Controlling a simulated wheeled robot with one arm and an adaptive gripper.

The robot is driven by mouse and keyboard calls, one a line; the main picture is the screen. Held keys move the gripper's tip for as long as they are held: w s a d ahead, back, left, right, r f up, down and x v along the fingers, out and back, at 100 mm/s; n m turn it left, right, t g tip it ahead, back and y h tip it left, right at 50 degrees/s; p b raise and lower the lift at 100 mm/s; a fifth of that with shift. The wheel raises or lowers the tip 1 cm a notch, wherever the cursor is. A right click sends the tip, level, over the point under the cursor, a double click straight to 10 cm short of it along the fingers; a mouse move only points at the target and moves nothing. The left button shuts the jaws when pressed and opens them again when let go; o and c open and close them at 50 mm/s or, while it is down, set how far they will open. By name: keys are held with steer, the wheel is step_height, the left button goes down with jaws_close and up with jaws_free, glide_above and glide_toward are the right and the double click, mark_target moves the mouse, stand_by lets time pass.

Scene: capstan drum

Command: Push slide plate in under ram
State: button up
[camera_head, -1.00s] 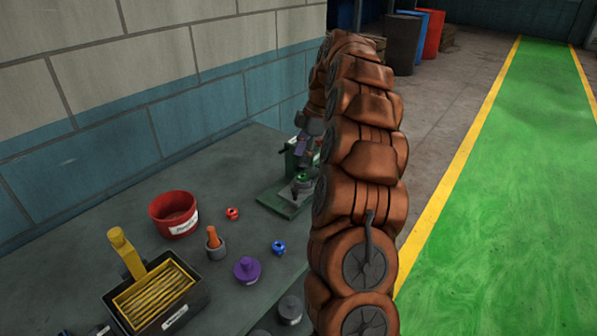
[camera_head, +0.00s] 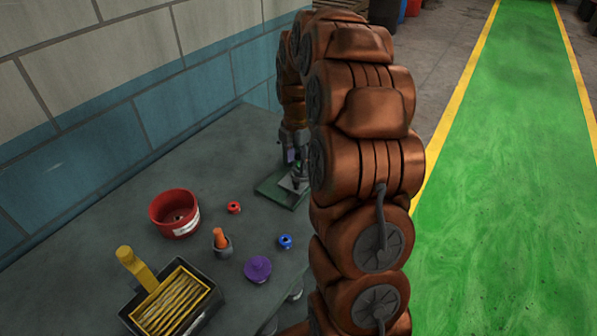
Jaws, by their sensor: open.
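A green press base (camera_head: 268,187) stands at the back right of the grey bench, with a grey metal part on its front side (camera_head: 291,185). I cannot tell the slide plate from the rest of the press. The ram is hidden behind my arm and gripper. My gripper (camera_head: 291,157) points down at the press, at its upper part. Its fingers are small and partly covered by my copper-coloured arm, so contact with the press cannot be told.
On the bench (camera_head: 130,210) stand a red tub (camera_head: 172,222), a small red part (camera_head: 234,207), a blue part (camera_head: 285,241), an orange-handled tool in a grey cup (camera_head: 221,241), a purple knob (camera_head: 257,268) and a black tray with a yellow insert (camera_head: 205,311). A block wall (camera_head: 120,130) borders the bench.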

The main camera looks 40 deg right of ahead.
mark_target(295, 179)
steer(key=shift+w+a+f+p, duration=0.15)
steer(key=shift+f+p, duration=0.4)
steer(key=shift+f, duration=1.1)
steer(key=shift+a+f+p, duration=0.1)
steer(key=shift+f+p, duration=0.4)
steer(key=shift+f, duration=1.1)
steer(key=shift+c, duration=0.4)
steer(key=shift+r, duration=0.1)
jaws_close()
